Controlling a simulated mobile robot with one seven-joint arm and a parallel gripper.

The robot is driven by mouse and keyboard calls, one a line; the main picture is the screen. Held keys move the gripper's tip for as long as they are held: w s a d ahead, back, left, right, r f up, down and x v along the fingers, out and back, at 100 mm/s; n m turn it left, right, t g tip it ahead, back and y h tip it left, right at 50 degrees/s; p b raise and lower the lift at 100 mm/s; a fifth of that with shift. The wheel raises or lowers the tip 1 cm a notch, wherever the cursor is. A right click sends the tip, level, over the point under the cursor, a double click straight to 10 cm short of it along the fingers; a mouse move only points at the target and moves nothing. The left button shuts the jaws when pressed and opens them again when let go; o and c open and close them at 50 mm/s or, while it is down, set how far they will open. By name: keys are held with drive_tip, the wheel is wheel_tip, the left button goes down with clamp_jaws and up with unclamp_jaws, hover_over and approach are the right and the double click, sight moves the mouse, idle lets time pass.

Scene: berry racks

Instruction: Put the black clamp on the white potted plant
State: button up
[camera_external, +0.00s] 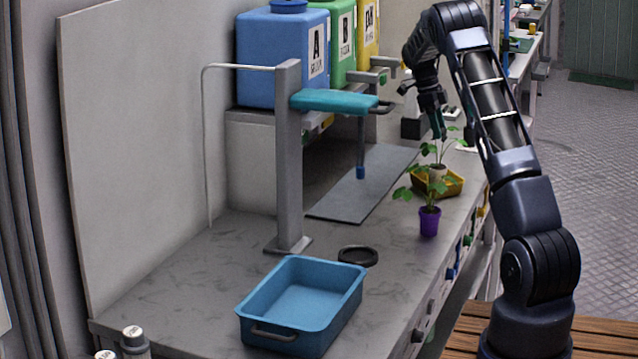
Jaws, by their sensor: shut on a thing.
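My gripper (440,132) points down at the back right of the bench, just above the leaves of the white potted plant. It is shut on a small dark item that looks like the black clamp, hard to tell apart from the dark fingers. The white potted plant (437,172) has a small pale pot, a thin stem and green leaves. It stands at the yellow tray (454,190), partly behind the leaves of the plant in front. I cannot tell whether the clamp touches its stem.
A plant in a purple pot (429,222) stands close in front of the yellow tray. A blue bin (300,300), a black ring (357,256) and a grey post with a teal arm (335,101) are to the left. Blue, green and yellow containers stand behind.

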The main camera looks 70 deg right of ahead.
sight(440, 167)
drive_tip(key=shift+f, duration=4)
drive_tip(key=shift+f, duration=0.15)
drive_tip(key=o, duration=0.9)
drive_tip(key=v, duration=0.7)
drive_tip(key=shift+w+r, duration=0.15)
drive_tip(key=shift+r, duration=0.25)
